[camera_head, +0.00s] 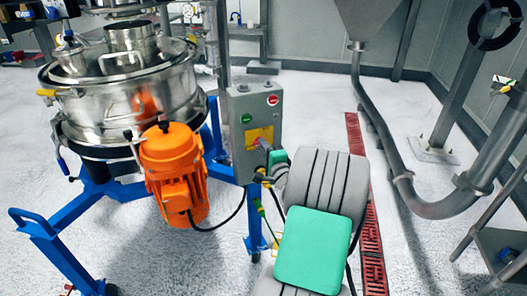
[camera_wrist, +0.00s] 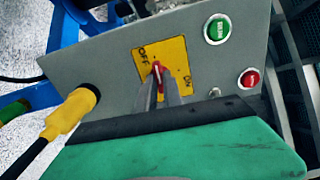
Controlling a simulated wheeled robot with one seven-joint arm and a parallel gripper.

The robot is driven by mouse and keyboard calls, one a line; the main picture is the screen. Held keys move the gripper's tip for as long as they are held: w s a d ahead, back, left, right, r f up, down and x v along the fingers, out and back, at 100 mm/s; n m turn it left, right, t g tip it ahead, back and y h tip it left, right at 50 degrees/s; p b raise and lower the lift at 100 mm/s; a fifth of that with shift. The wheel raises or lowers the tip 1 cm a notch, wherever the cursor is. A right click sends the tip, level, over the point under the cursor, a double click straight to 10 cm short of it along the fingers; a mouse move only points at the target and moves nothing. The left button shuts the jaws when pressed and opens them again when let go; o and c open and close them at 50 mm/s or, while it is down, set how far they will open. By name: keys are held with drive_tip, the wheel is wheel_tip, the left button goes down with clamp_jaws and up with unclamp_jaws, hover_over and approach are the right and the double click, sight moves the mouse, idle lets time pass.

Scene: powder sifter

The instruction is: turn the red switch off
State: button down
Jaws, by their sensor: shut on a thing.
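The red switch (camera_wrist: 157,69) sits on a yellow plate (camera_wrist: 178,52) on the grey control box (camera_wrist: 115,72). In the wrist view, the plate has an OFF label at its upper left and an ON label at its right. My gripper (camera_wrist: 162,88) has its two narrow fingers closed on the switch, one on each side. The fingers hide part of the switch, so I cannot tell its exact position. In the head view, the control box (camera_head: 240,105) stands beside the sifter, with my gripper (camera_head: 265,145) at the yellow plate (camera_head: 255,134); the switch is hidden there.
A green button (camera_wrist: 217,29) and a red button (camera_wrist: 249,78) are on the box's face. A yellow cable connector (camera_wrist: 72,110) juts out at its left. The orange motor (camera_head: 173,165) and steel sifter (camera_head: 140,85) stand left of the box. A pipe (camera_head: 385,140) runs at the right.

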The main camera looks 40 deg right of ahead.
drive_tip(key=shift+n, duration=0.4)
drive_tip(key=c, duration=1.5)
unclamp_jaws()
drive_tip(key=v, duration=0.7)
drive_tip(key=shift+s+a+b, duration=0.15)
drive_tip(key=shift+s+b, duration=0.2)
